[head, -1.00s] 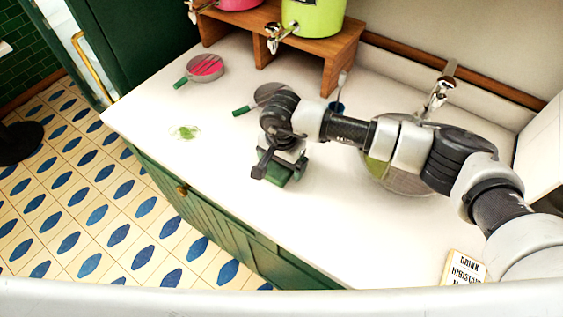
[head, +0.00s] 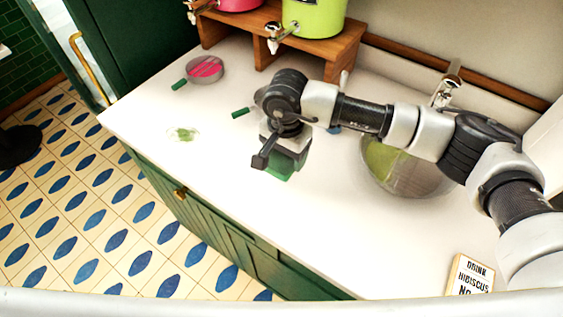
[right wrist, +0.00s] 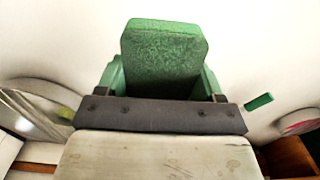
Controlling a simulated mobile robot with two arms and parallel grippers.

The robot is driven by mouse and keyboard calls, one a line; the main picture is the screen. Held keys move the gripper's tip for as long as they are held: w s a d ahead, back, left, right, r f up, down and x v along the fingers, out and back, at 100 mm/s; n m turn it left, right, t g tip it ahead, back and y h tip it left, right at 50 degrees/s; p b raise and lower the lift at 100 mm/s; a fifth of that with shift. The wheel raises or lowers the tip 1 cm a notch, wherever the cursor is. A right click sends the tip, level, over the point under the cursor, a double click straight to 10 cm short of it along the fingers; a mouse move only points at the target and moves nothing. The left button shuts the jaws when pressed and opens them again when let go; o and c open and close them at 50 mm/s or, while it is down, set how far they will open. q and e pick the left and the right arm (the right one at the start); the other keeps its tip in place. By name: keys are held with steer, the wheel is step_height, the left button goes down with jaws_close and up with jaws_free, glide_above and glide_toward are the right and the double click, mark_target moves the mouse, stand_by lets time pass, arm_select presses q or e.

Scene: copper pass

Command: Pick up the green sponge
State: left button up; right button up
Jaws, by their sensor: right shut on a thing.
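The green sponge (head: 279,171) shows in the head view just below my right gripper (head: 273,162), over the white counter (head: 225,195). The gripper is shut on it, and the gripper body hides most of the sponge from the head. In the right wrist view the sponge (right wrist: 163,50) stands out past the dark gripper bar, with its broad textured face towards the camera. It looks held a little above the counter, though the gap is hard to judge. My left gripper is not in view.
A strainer with pink contents (head: 205,69) and a green smear (head: 184,134) are on the left part of the counter. A metal bowl (head: 420,178) is right, a sign (head: 470,276) at the front right. The front middle is clear.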

steer(key=s+d+r+b, duration=0.3)
steer(key=s+d+r, duration=0.3)
steer(key=s+d, duration=0.1)
steer(key=shift+d, duration=0.55)
steer(key=shift+r, duration=0.1)
